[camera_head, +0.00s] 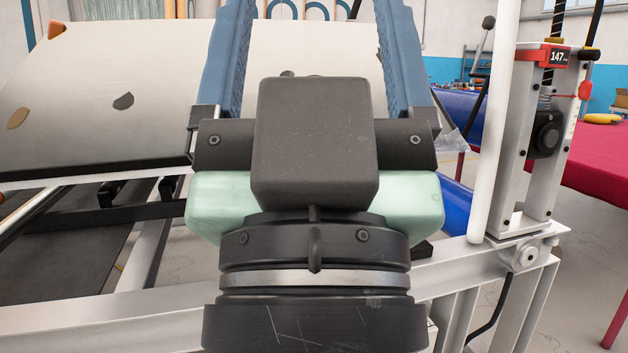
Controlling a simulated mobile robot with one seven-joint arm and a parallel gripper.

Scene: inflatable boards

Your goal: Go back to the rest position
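My gripper (312,14) fills the middle of the view, seen from behind. Its two blue ribbed fingers stand wide apart and reach up to the top edge. The fingertips are at or beyond the top edge of the picture. The black wrist and a pale green block of my arm sit below the fingers. Behind the gripper lies a large pale board (70,85) with dark, brown and orange patches. I cannot tell the gap between the fingers and the board.
A metal frame (145,248) runs under the board and across the front. A red-covered table (600,150) is far right. Blue rolls (458,205) lie behind the frame.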

